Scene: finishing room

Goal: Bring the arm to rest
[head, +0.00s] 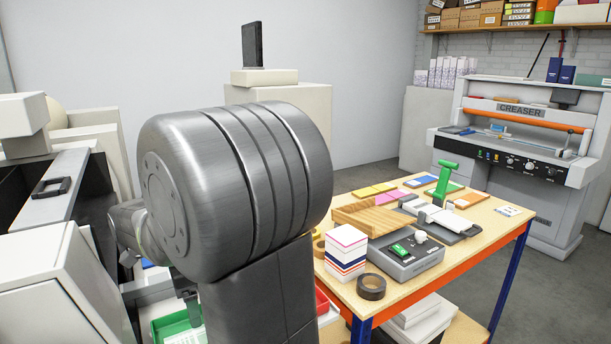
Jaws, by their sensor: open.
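My arm fills the middle of the head view, with a large grey joint in front of the camera and a link running down from it. My gripper (187,292) shows only in part, low and left behind that joint, above a green tray (160,329) with something white in it. Its jaws are open. I see nothing held between them, though the joint hides much of this area. I cannot tell whether the gripper touches the tray.
To the right stands a wooden-topped table (490,240) with an orange edge. It bears a small grey machine (405,262), a paper stack (346,262), a tape roll (371,287) and colored pads. A creaser (520,135) stands behind. Pale machine housings (60,280) crowd the left. Grey floor shows at right.

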